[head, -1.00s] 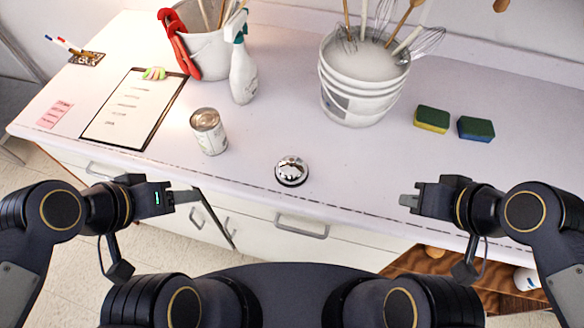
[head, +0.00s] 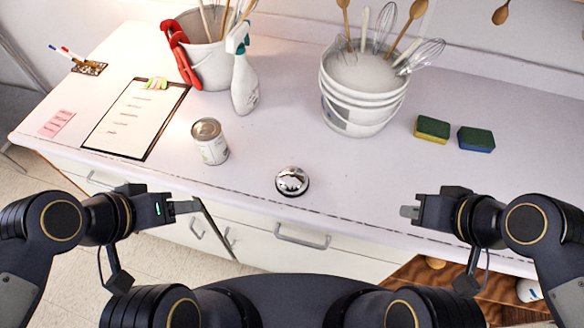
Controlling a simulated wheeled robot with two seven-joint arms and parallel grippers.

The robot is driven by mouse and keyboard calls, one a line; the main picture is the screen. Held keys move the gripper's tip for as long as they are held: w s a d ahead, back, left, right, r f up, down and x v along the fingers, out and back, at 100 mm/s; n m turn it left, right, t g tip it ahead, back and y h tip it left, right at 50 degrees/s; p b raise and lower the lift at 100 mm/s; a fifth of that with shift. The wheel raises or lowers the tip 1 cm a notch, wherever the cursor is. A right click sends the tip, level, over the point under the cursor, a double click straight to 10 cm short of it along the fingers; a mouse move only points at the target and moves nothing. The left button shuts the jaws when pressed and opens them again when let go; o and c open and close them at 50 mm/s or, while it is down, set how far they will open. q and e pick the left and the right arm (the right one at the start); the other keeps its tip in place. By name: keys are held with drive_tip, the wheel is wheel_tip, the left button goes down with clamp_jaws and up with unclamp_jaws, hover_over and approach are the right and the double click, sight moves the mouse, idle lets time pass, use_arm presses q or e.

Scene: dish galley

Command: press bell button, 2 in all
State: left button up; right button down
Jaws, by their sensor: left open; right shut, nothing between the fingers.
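A silver call bell (head: 292,181) with a dark base stands near the front edge of the counter, in the middle of the head view. Its top button is small and hard to make out. My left gripper (head: 196,207) is open and empty in front of the counter edge, left of the bell and apart from it. My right gripper (head: 406,211) is shut with nothing in it, right of the bell and apart from it.
A tin can (head: 210,142) stands left of the bell, with a spray bottle (head: 243,84) behind it. A bucket of whisks (head: 360,98) stands behind the bell. Two sponges (head: 432,129) (head: 476,139) and a clipboard (head: 137,118) lie further out. The counter around the bell is clear.

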use_arm(q)
clamp_jaws()
idle(1.5)
